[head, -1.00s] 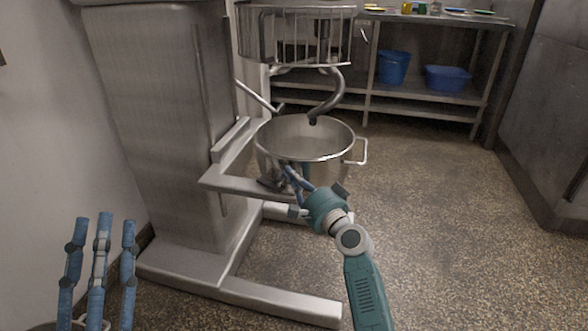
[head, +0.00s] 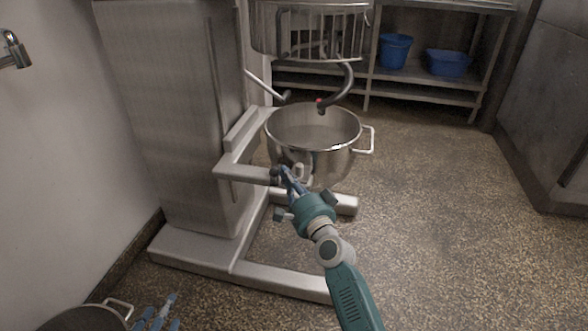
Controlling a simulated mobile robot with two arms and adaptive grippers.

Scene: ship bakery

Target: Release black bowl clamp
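The steel mixer bowl (head: 312,150) sits in the mixer's bowl support arm (head: 243,174), below the dark hook (head: 335,92). A small dark piece, apparently the black bowl clamp (head: 276,172), shows at the end of the support arm beside the bowl. My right gripper (head: 285,174) is at this spot, its blue fingers touching or very near the dark piece. The fingers overlap it and hide part of it, so I cannot tell if they grip it. My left gripper (head: 158,310) is low at the bottom left, its fingers apart, away from the clamp.
The mixer column (head: 170,120) stands left of the bowl, with base legs (head: 285,278) on the floor. A round metal vessel (head: 85,320) is at the bottom left. Shelves with blue tubs (head: 395,52) stand behind. The speckled floor (head: 450,220) at right is clear.

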